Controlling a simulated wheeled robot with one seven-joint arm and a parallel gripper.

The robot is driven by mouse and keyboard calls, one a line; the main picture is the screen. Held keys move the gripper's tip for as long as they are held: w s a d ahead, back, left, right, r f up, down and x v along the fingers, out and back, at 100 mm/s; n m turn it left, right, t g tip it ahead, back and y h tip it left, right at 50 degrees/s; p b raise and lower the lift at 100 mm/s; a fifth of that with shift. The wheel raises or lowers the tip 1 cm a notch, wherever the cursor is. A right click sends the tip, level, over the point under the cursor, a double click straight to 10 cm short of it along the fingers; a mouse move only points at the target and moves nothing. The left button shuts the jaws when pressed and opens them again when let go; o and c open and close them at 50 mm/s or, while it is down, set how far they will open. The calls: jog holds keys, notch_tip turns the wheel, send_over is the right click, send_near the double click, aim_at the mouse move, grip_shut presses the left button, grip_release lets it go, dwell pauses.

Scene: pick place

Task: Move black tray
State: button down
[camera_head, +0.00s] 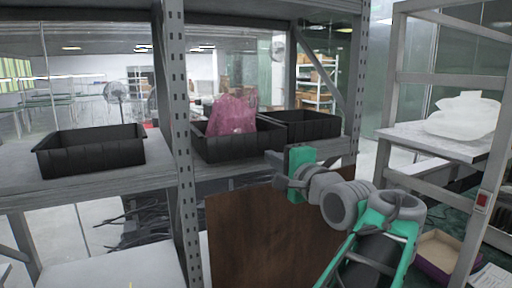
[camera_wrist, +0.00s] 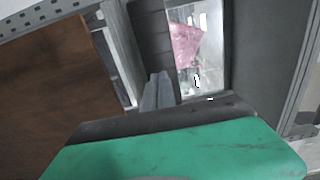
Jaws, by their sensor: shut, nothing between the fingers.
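Three black trays stand on the grey shelf: an empty-looking one on the left (camera_head: 90,152), a middle one (camera_head: 222,150) with a pink bag (camera_head: 232,115) in it, and one at the right (camera_head: 302,124). My gripper (camera_head: 271,160) is shut and empty, in front of the shelf by the middle and right trays. In the wrist view its closed fingers (camera_wrist: 158,88) lie in front of a dark ribbed surface, likely a tray wall (camera_wrist: 153,35). The pink bag (camera_wrist: 186,44) shows just beyond. I cannot tell whether the fingers touch a tray.
A grey perforated upright (camera_head: 178,140) stands between the left and middle trays. A brown board (camera_head: 265,235) leans below the shelf. At the right, a rack (camera_head: 440,137) holds white bags (camera_head: 464,115). An open box (camera_head: 440,250) sits lower right.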

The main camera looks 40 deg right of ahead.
aim_at(245, 142)
jog(key=p+x, duration=0.2)
jog(key=x, duration=0.7)
jog(key=shift+w, duration=0.25)
jog(key=p+x, duration=0.2)
jog(key=x, duration=0.5)
jog(key=shift+w+f, duration=0.1)
